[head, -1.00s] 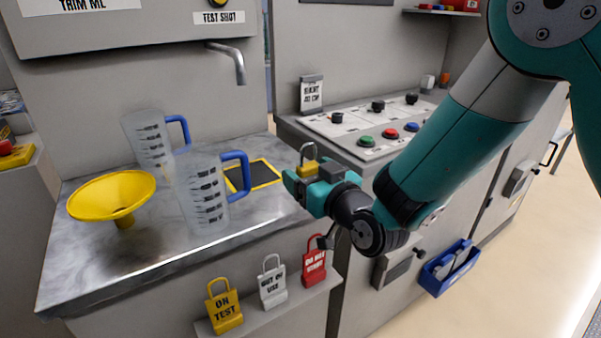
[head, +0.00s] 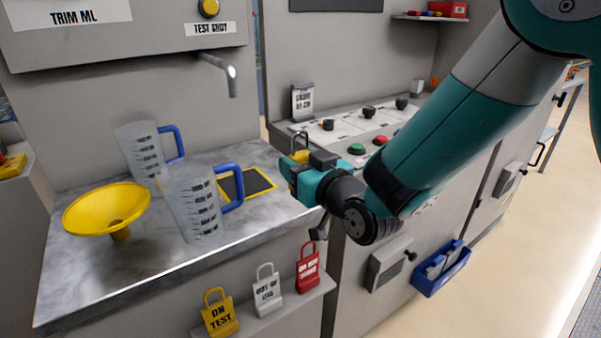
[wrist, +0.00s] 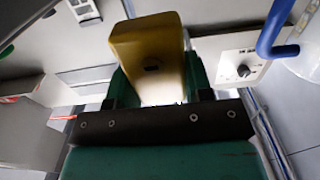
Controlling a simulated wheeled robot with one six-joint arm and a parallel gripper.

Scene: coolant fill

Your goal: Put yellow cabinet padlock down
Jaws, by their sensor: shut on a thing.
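The yellow cabinet padlock (head: 300,156) is held in my gripper (head: 302,172), with its grey shackle pointing up in the head view. In the wrist view its yellow body (wrist: 148,52) fills the space between the fingers of my gripper (wrist: 150,85). The gripper is shut on it, in the air near the right end of the marble counter (head: 150,258) and beside the black mat with a yellow border (head: 246,185). The gripper hides part of the padlock body.
Two clear jugs with blue handles (head: 195,208) (head: 142,150) and a yellow funnel (head: 106,208) stand on the counter. A button panel (head: 350,135) lies behind the gripper.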

